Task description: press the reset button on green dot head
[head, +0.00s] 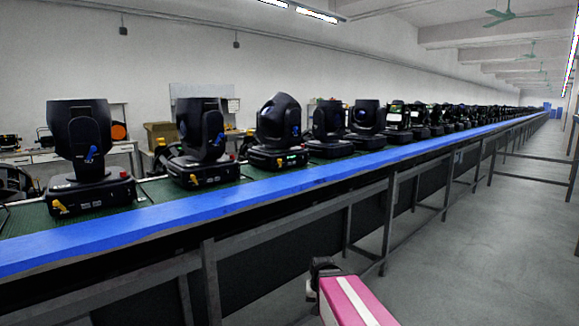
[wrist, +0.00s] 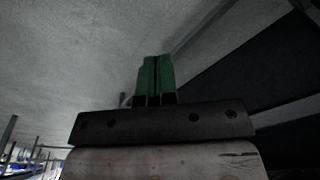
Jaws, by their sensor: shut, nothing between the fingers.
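Black moving-head lights stand in a long row on the bench in the head view. The third from the left (head: 279,133) has a small green lit spot on the front of its base, so it may be the green dot head. Its reset button is too small to make out. My gripper (wrist: 155,62) shows in the wrist view with its two green fingers together and nothing between them. It points over bare grey floor, away from the lights. In the head view my pink and white arm is low, in front of the bench and below its top.
The bench has a blue front edge (head: 250,190) and dark metal legs below. Other heads stand beside the third, to its left (head: 202,140) and right (head: 329,128). Open grey floor (head: 470,260) lies to the right. Shelves and boxes stand behind.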

